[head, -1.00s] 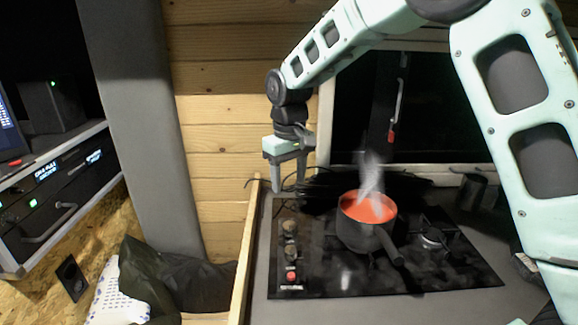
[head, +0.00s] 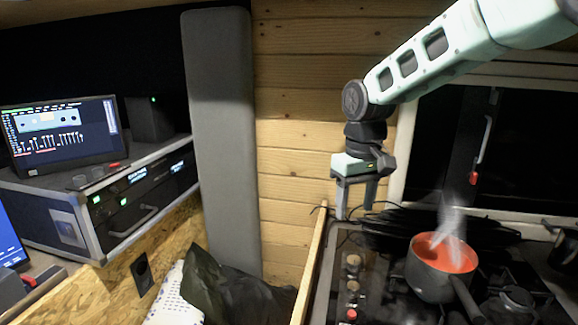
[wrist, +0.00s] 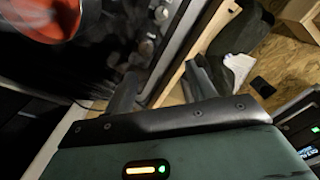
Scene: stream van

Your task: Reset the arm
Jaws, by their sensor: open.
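My gripper (head: 356,198) hangs at the end of my mint-green arm, pointing down. It is above the left end of the stove, near the wooden rail. Its two fingers are apart with nothing between them. In the wrist view my gripper (wrist: 165,90) also shows open and empty, over the counter edge and rail. My gripper is clear of the pot.
A grey pot (head: 430,280) with steaming red contents stands on the black stove (head: 385,305). A wooden rail (head: 310,265) edges the counter. An equipment rack (head: 125,200) and a monitor (head: 62,132) are at left. A dark bag (head: 235,285) lies below.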

